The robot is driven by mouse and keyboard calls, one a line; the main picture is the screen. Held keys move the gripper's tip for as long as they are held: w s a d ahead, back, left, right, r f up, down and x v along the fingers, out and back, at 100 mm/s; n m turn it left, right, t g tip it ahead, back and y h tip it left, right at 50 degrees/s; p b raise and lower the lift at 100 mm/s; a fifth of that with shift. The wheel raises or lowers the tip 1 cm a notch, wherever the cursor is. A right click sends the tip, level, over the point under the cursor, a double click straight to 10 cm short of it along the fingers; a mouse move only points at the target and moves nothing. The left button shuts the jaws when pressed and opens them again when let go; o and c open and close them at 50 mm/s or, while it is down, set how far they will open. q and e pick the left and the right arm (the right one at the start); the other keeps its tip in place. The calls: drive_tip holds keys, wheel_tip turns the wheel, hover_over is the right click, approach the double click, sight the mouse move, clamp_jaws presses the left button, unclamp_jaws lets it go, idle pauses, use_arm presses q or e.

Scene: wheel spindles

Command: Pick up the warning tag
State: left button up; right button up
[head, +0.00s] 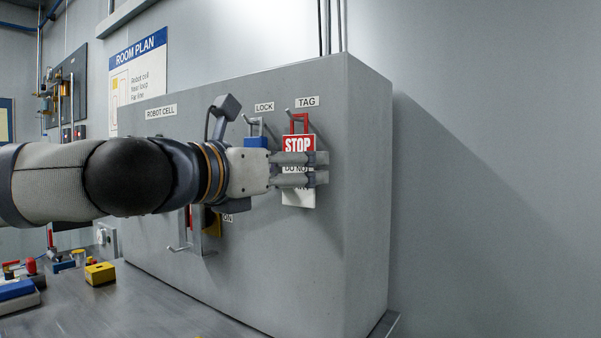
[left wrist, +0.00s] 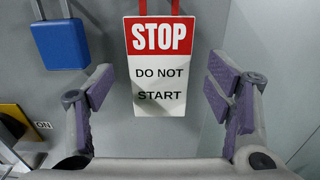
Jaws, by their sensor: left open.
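The warning tag (head: 298,143) is a red and white card reading STOP DO NOT START. It hangs by a red loop from a hook under the TAG label on the grey cabinet. My left gripper (head: 322,169) is in front of it and covers part of its lower text in the head view. In the left wrist view the tag (left wrist: 158,75) hangs upright, ahead of and between the spread fingers of the left gripper (left wrist: 162,98). The fingers are open, and no contact with the tag is visible. My right gripper is not in view.
A blue padlock (left wrist: 60,43) hangs left of the tag, under the LOCK label. The grey cabinet (head: 362,200) stands on a metal table (head: 150,310). A yellow block (head: 100,273) lies on the table at left. A switch handle (head: 190,246) sticks out below my arm.

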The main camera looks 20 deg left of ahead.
sight(298, 150)
use_arm(q)
drive_tip(key=shift+w+d, duration=0.1)
drive_tip(key=shift+w, duration=0.25)
drive_tip(key=shift+s+r, duration=0.15)
drive_tip(key=shift+c, duration=0.3)
drive_tip(key=c, duration=1)
drive_tip(key=s+r, duration=0.1)
drive_tip(key=s+a+r+p, duration=0.1)
drive_tip(key=s, duration=0.1)
drive_tip(key=v, duration=1.5)
drive_tip(key=shift+w+a+f, duration=0.1)
drive_tip(key=shift+f, duration=0.15)
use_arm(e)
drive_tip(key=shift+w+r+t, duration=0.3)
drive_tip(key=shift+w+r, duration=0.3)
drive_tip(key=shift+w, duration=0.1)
